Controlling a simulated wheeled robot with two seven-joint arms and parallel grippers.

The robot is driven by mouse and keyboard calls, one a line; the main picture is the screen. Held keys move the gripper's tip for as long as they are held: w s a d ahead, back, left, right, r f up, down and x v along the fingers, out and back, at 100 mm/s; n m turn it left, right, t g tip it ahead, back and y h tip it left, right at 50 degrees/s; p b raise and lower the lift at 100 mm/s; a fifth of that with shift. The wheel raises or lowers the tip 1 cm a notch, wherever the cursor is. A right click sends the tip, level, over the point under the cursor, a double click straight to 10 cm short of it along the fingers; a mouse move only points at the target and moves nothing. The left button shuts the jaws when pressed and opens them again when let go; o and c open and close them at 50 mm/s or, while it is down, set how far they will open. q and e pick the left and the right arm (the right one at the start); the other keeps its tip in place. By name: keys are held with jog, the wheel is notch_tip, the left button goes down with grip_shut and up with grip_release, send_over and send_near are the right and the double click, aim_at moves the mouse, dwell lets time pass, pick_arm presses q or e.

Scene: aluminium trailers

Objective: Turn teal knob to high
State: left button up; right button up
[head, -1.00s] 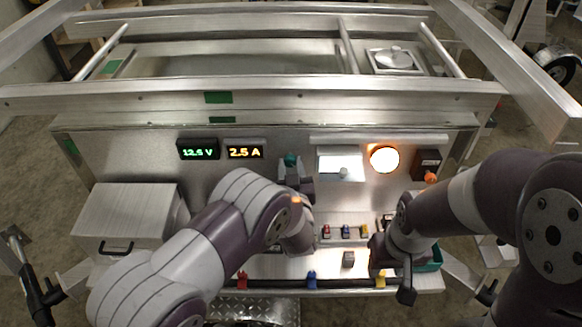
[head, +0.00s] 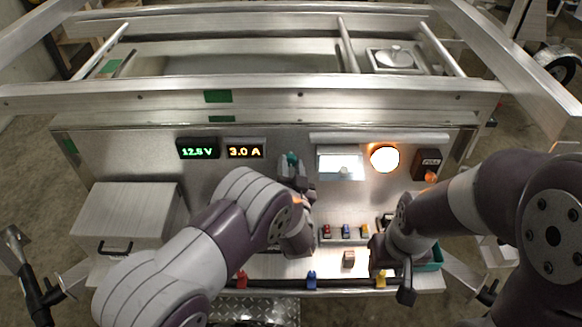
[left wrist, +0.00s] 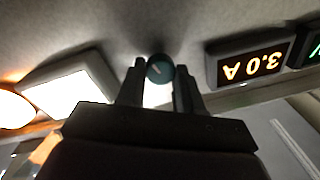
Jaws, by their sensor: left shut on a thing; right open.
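The teal knob (head: 291,159) sits on the upright metal panel, between the amber display and the lit white window. In the left wrist view the knob (left wrist: 160,69) shows a pale pointer line on its face. My left gripper (head: 291,172) is shut on the knob, with one finger on each side of it; its fingers also show in the left wrist view (left wrist: 158,84). The amber display (head: 245,152) reads 3.0 A. My right gripper (head: 385,262) is low at the right of the shelf, mostly hidden by its own wrist.
A green display (head: 198,149) reads about 12.5 V. A round lamp (head: 384,158) glows at the right. Red, blue and yellow pieces stand along the shelf (head: 330,284). A small brown block (head: 348,258) lies there. A metal box (head: 125,211) is at the left.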

pick_arm(q)
jog(key=m, duration=0.4)
jog(key=shift+m, duration=0.4)
jog(key=m, duration=0.4)
jog(key=shift+h, duration=0.4)
jog(key=m+p, duration=0.1)
jog(key=m, duration=0.3)
jog(key=shift+a+f+m, duration=0.1)
jog(key=shift+m, duration=0.2)
jog(key=shift+m+h, duration=0.4)
jog(key=shift+m, duration=1.3)
jog(key=o, duration=1)
jog(key=shift+o, duration=0.2)
jog(key=shift+s, duration=0.15)
jog(key=s+b, duration=0.1)
jog(key=s, duration=1.1)
jog(key=shift+s+a+f, duration=0.15)
jog(key=shift+s+f, duration=0.1)
jog(key=shift+f, duration=0.2)
